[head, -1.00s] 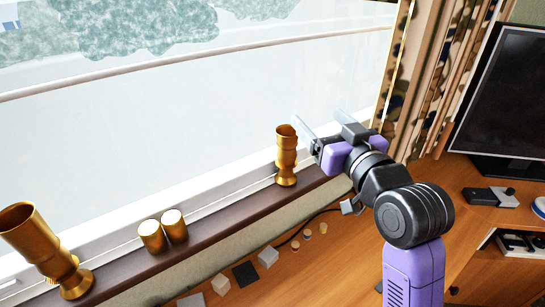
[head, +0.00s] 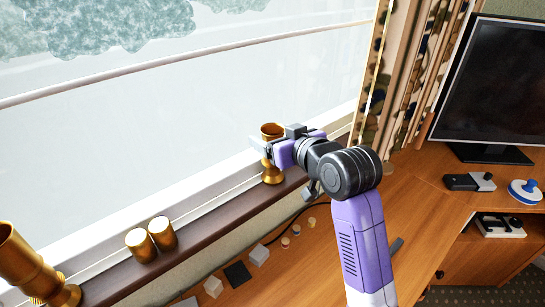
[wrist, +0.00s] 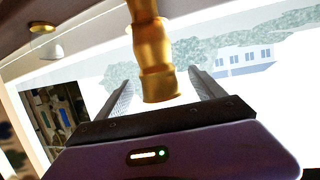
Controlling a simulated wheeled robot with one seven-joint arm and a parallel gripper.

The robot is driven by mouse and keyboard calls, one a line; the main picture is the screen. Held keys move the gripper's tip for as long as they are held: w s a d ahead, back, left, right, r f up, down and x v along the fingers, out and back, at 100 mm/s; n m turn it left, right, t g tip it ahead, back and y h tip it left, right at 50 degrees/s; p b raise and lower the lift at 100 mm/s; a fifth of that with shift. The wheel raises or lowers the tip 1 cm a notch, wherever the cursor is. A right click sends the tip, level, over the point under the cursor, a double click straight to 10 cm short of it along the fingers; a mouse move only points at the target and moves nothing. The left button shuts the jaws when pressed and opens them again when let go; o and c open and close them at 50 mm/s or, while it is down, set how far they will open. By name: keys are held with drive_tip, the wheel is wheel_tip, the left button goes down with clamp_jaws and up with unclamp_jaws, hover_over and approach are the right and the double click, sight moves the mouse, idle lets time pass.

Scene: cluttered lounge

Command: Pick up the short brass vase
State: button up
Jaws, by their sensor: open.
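A flared brass vase (head: 272,176) stands upright on the window sill, right of the other brass pieces. My gripper (head: 262,146) is at its upper part, hiding some of its body. In the wrist view the brass vase (wrist: 152,52) appears upside down, between the two open fingers of my gripper (wrist: 161,78). Gaps show on both sides, so the fingers are not closed on it. Another brass vase (head: 30,262), larger in the picture, stands at the far left and is partly cut off.
Two small brass cylinders (head: 151,240) stand on the dark sill (head: 205,226) between the vases. The window glass is close behind. Small blocks (head: 237,274) and a cable lie on the wooden surface below. A monitor (head: 495,85) and curtain (head: 400,85) are at right.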

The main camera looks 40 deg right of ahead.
drive_tip(key=shift+w+d+f, duration=0.1)
drive_tip(key=shift+w+f, duration=0.05)
drive_tip(key=shift+w, duration=0.3)
clamp_jaws()
drive_tip(key=shift+r, duration=0.2)
